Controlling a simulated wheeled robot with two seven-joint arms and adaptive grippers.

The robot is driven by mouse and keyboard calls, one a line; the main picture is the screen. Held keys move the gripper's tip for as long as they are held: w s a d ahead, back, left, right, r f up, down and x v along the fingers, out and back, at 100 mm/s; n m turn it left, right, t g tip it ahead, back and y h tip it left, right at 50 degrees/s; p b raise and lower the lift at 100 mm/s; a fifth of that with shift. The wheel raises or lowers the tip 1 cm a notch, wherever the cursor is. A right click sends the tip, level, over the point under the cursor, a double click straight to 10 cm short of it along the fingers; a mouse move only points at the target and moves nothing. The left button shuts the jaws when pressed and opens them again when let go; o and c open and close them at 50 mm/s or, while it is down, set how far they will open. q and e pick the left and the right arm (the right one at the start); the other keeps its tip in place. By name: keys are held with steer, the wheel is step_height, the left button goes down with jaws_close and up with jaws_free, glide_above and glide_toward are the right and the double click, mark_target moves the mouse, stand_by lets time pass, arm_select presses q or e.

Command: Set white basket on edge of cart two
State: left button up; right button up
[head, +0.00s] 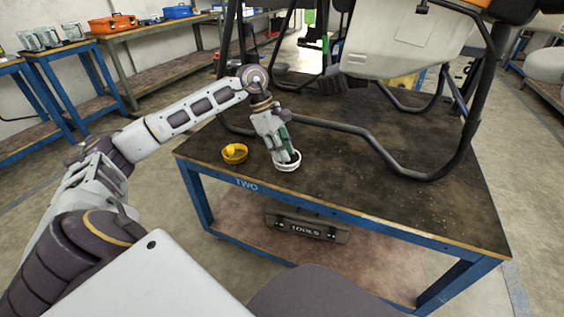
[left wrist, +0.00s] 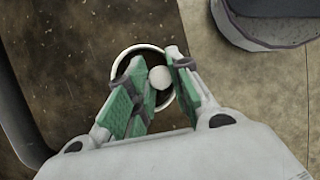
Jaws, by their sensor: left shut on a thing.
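The white basket (head: 289,167) is a small round ring-rimmed piece at the near edge of cart two (head: 390,195), whose blue frame reads "TWO". It looks level and seems to rest on the dark top, though I cannot tell whether it touches. My left gripper (head: 287,158) points down into it from above. In the left wrist view, the green-padded fingers (left wrist: 160,78) are shut on the basket's pale round knob (left wrist: 159,77), with the white rim (left wrist: 119,67) around them. My right gripper is not in view.
A yellow basket (head: 235,154) sits left of the white one near the cart's corner. The drone's black landing frame (head: 350,127) stands behind, with its white tank (head: 405,40) above. A tools case (head: 307,227) lies on the lower shelf. The right front of the top is clear.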

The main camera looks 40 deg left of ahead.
arm_select(q)
steer(key=shift+f+b, duration=0.75)
steer(key=shift+f, duration=1.05)
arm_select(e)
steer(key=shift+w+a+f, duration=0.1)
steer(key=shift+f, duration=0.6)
arm_select(q)
steer(key=shift+f, duration=0.15)
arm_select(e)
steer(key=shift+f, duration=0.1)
arm_select(q)
steer(key=o, duration=0.9)
steer(key=shift+a+r, duration=0.2)
steer(key=shift+r, duration=0.45)
steer(key=p+v, duration=0.3)
steer(key=v, duration=0.8)
steer(key=shift+p, duration=0.35)
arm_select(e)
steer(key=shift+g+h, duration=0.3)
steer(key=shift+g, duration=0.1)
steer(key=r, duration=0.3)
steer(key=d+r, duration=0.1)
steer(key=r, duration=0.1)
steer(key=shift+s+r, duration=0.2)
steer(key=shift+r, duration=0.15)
